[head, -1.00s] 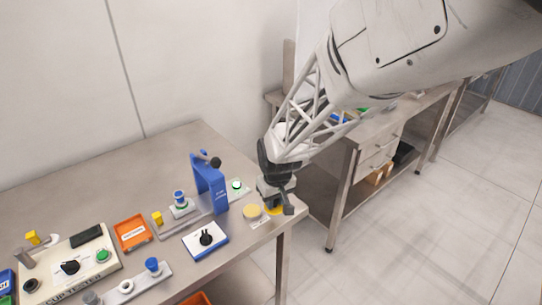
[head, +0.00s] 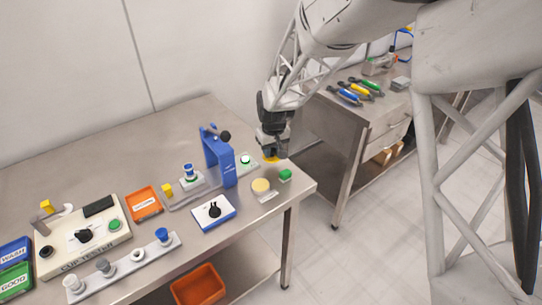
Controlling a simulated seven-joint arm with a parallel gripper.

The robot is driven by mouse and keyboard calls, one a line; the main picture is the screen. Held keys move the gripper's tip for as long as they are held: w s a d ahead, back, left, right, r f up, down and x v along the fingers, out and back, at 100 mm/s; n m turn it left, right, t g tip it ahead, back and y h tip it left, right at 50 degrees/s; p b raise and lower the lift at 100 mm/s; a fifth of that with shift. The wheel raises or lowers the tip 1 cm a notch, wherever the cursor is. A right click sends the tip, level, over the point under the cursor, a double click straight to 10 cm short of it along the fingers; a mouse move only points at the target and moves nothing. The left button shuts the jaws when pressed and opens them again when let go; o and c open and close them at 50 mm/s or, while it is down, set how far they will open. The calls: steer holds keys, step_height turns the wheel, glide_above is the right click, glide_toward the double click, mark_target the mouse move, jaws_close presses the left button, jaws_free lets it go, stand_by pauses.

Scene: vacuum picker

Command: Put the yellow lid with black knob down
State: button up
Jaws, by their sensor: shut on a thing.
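My gripper (head: 271,150) is over the right end of the steel table. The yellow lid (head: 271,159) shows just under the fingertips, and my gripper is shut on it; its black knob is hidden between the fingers. I cannot tell whether the lid touches the table top. A green block-like thing (head: 285,175) stands on the table just in front of the lid. A round pale yellow disc (head: 261,186) lies to its left, beside a small white label.
A blue press frame (head: 217,156) stands close on the left, with a white switch box (head: 213,212) in front. The table's right edge (head: 303,186) is near. An orange bin (head: 199,285) sits below. A second bench (head: 365,112) with tools is behind right.

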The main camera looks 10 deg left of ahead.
steer(key=shift+w+a, duration=0.2)
steer(key=shift+w, duration=0.3)
steer(key=shift+f, duration=1.8)
steer(key=shift+f, duration=0.1)
steer(key=o, duration=0.9)
